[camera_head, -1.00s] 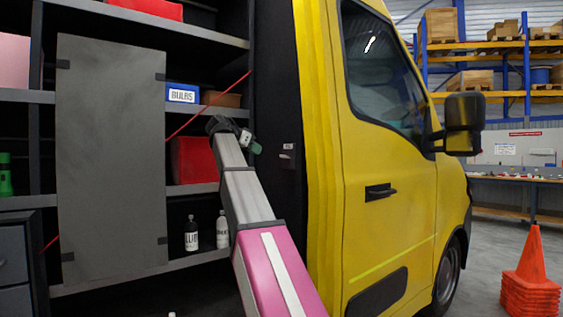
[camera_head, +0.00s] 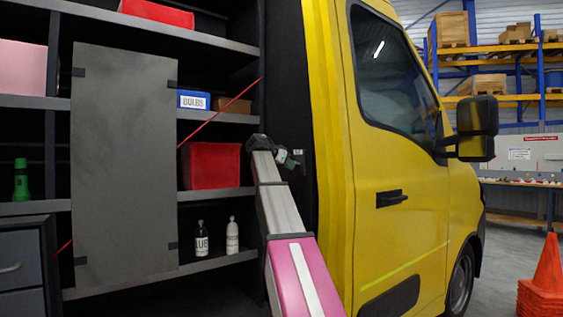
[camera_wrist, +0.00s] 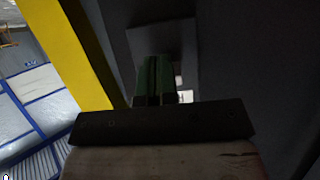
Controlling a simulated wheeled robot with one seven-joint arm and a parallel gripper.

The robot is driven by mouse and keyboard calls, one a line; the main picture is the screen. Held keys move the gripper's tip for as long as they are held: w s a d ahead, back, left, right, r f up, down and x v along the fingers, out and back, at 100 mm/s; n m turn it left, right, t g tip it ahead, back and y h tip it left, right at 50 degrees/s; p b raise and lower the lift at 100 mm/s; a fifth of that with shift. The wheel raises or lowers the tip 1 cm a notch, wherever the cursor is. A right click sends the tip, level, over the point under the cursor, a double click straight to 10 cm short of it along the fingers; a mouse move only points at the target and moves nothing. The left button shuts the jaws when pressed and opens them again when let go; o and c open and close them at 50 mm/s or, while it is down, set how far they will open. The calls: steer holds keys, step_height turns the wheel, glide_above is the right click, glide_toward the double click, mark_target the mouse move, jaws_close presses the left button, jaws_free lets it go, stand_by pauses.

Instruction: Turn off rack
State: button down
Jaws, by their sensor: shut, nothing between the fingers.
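A small wall switch with a white label (camera_head: 298,152) sits on the dark pillar between the van's shelves and the yellow cab; my gripper now hides most of the switch. My gripper (camera_head: 288,160) is at the pillar, just left of and below the label. In the wrist view my gripper's green fingers (camera_wrist: 155,72) are together, with nothing between them. They point at a dark grey plate (camera_wrist: 165,35) and overlap its lower part. A small pale patch (camera_wrist: 184,97) shows right of the fingers. I cannot tell whether the fingertips touch the plate or the switch's position.
The yellow van door (camera_head: 395,235) stands close on the right. At left, shelves hold a red bin (camera_head: 212,166), a blue box (camera_head: 192,100) and two bottles (camera_head: 232,236). A thin red line (camera_head: 222,110) crosses the shelf opening. Orange cones (camera_head: 545,275) stand at far right.

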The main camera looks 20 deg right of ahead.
steer(key=shift+w+d+f, duration=0.2)
steer(key=shift+d+f, duration=0.15)
steer(key=shift+d, duration=0.25)
steer(key=shift+d+f+h, duration=0.25)
steer(key=shift+f+h, duration=0.1)
steer(key=shift+h, duration=0.35)
steer(key=shift+d+f+t+h, duration=0.1)
steer(key=shift+t+h, duration=0.2)
steer(key=shift+h, duration=0.1)
steer(key=shift+w+d, duration=0.1)
steer(key=shift+w, duration=0.05)
steer(key=shift+f, duration=0.1)
